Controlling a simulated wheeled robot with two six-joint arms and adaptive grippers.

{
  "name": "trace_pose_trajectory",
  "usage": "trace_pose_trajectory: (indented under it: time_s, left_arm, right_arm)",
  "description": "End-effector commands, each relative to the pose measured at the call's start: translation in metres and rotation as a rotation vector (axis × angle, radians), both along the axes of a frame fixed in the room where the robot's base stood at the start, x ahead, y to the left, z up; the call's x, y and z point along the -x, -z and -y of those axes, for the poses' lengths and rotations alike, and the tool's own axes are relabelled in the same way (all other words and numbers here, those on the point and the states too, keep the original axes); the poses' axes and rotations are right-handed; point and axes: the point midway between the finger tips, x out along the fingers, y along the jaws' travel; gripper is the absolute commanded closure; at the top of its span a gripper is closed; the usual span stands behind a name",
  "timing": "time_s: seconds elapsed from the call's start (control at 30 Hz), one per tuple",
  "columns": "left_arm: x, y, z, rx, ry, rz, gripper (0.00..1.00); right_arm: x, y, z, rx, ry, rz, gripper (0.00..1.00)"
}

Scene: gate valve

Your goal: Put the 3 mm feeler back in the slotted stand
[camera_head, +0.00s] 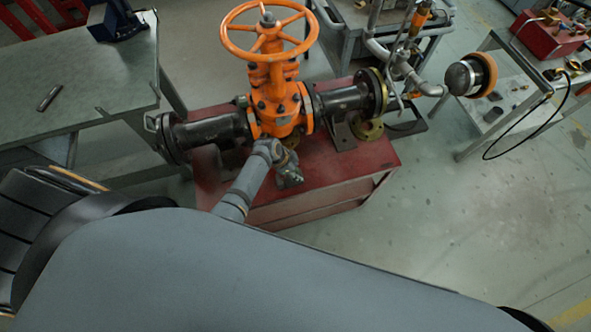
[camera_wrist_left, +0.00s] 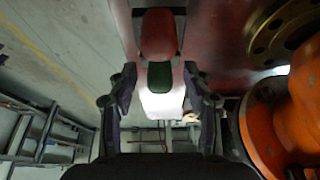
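My left gripper (camera_head: 290,172) is in front of the orange valve's base, low over the red cabinet top. In the left wrist view its two fingers (camera_wrist_left: 160,78) are spread apart. Between and beyond the fingertips are a rounded red piece (camera_wrist_left: 158,35) and a dark green piece (camera_wrist_left: 159,76), with visible gaps to both fingers. I cannot tell whether these belong to the feeler or the slotted stand. Neither can be identified surely in the head view. My right gripper is not in view.
The orange gate valve (camera_head: 275,105) with black flanged pipes stands on the red cabinet (camera_head: 335,185). A grey table (camera_head: 85,70) at left bears a small dark bar (camera_head: 48,97). A trolley (camera_head: 500,105) stands right.

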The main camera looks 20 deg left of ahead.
Motion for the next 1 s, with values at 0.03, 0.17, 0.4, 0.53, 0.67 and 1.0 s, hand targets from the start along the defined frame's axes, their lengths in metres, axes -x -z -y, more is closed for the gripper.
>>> trace_pose_trajectory:
  time_s: [0.03,0.17,0.4,0.53,0.67,1.0]
  left_arm:
    - [0.0,0.0,0.0,0.0,0.0,0.0,0.5]
    - [0.0,0.0,0.0,0.0,0.0,0.0,0.5]
    - [0.007,-0.03,-0.011,-0.001,0.001,0.003,0.5]
    - [0.014,-0.06,-0.022,-0.004,0.001,0.003,0.5]
    - [0.02,-0.087,-0.03,-0.002,0.002,0.003,0.5]
    - [0.026,-0.111,-0.038,0.001,0.0,-0.001,0.5]
  right_arm:
    - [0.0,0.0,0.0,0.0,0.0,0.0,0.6]
    - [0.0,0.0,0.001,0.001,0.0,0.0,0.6]
    - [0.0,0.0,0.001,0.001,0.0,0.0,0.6]
    - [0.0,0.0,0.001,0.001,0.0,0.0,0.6]
    - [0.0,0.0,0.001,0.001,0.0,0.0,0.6]
    - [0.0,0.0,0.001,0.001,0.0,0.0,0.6]
